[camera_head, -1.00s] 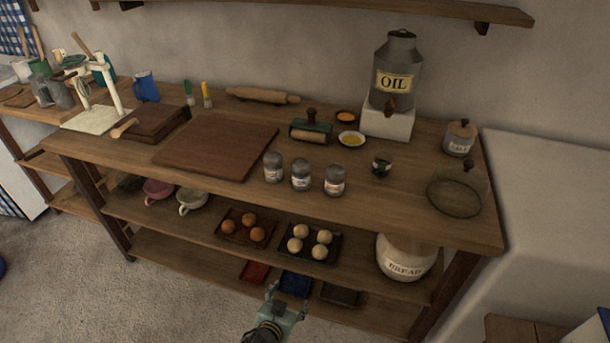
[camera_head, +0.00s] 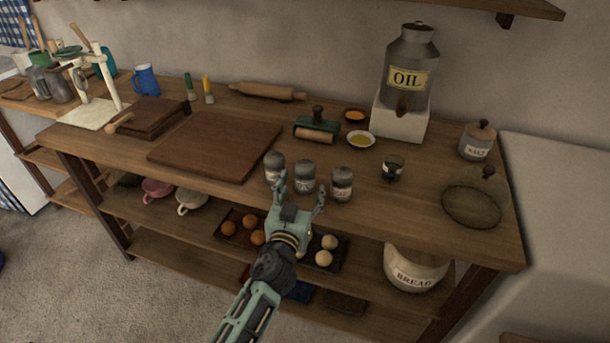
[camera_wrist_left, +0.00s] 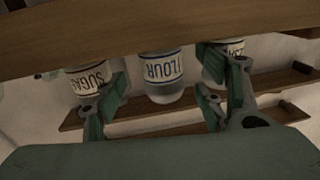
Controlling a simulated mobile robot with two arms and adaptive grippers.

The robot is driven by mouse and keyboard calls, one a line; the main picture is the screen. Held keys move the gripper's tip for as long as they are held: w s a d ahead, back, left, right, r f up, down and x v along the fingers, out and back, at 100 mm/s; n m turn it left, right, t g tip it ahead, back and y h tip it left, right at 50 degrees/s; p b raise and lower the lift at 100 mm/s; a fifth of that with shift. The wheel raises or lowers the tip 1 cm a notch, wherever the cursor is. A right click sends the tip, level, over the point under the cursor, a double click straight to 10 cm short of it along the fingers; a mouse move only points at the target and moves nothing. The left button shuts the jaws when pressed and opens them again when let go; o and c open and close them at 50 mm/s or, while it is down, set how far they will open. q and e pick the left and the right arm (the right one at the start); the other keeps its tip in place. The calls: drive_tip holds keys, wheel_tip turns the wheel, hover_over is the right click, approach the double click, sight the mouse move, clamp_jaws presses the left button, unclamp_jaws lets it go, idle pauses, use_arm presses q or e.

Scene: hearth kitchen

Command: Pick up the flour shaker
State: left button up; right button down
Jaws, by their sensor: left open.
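The flour shaker (camera_head: 305,175) is the middle one of three grey-topped shakers near the front edge of the worktop. In the left wrist view the flour shaker (camera_wrist_left: 162,72) appears upside down, its FLOUR label facing the camera. My left gripper (camera_head: 300,190) is open and empty, just in front of it. In the wrist view the flour shaker shows between the spread fingers of my left gripper (camera_wrist_left: 160,98), with no finger seen touching it. The sugar shaker (camera_wrist_left: 88,76) is on one side, partly behind a finger. My right gripper is out of view.
Shakers stand close on both sides, left (camera_head: 274,163) and right (camera_head: 342,184). A small dark-rimmed jar (camera_head: 392,170) is farther right. A cutting board (camera_head: 215,147) lies left and a green-framed roller (camera_head: 318,128) behind. The lower shelf holds egg trays below my arm.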

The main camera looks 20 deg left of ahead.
sight(303, 182)
use_arm(q)
drive_tip(key=w, duration=0.2)
drive_tip(key=w+r, duration=0.1)
drive_tip(key=w, duration=0.1)
drive_tip(key=shift+a+p, duration=0.3)
drive_tip(key=shift+p, duration=0.1)
drive_tip(key=shift+w+f, duration=0.1)
drive_tip(key=shift+w, duration=0.25)
drive_tip(key=shift+c, duration=0.6)
drive_tip(key=c, duration=1.2)
